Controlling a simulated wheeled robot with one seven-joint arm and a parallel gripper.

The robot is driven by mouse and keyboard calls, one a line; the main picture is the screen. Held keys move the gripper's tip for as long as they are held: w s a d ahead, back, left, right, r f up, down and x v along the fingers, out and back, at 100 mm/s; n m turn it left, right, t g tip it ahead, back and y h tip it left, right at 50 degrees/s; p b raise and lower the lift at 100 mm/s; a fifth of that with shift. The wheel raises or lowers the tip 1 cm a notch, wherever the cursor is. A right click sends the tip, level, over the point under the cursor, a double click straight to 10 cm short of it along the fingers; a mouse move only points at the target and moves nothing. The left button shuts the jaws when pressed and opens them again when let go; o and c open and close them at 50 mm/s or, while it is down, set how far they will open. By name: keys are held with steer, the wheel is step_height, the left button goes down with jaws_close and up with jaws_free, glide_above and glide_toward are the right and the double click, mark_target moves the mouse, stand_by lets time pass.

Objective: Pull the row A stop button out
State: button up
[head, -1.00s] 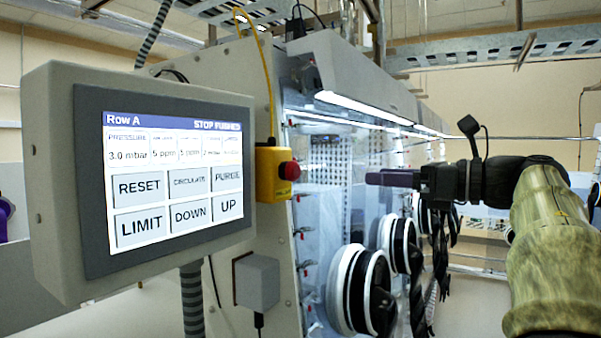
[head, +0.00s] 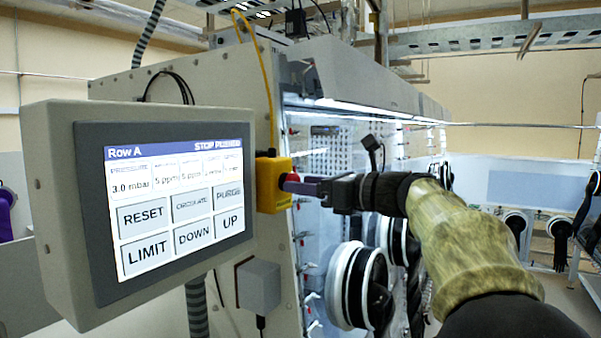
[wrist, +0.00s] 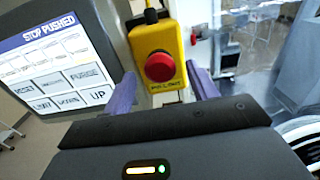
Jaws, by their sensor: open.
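The row A stop button is a red mushroom knob (wrist: 159,67) on a yellow box (wrist: 150,40), seen close up in the wrist view. In the head view the yellow box (head: 270,184) is fixed to the side of the glovebox, and the red knob (head: 291,178) is partly hidden by my fingers. My gripper (wrist: 163,92) is open, with one purple finger to each side of the button. In the head view my gripper (head: 302,186) reaches the button from the right. I cannot tell whether the fingers touch it. The screen reads Row A, STOP PUSHED.
The grey control panel (head: 62,190) with its touch screen (head: 175,195) stands left of the yellow box. Round glove ports (head: 350,285) and the glovebox window lie right and below. A small grey box (head: 258,284) is mounted under the button. A yellow cable runs above it.

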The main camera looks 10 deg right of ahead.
steer(key=shift+x, duration=0.95)
jaws_close()
steer(key=shift+f, duration=0.1)
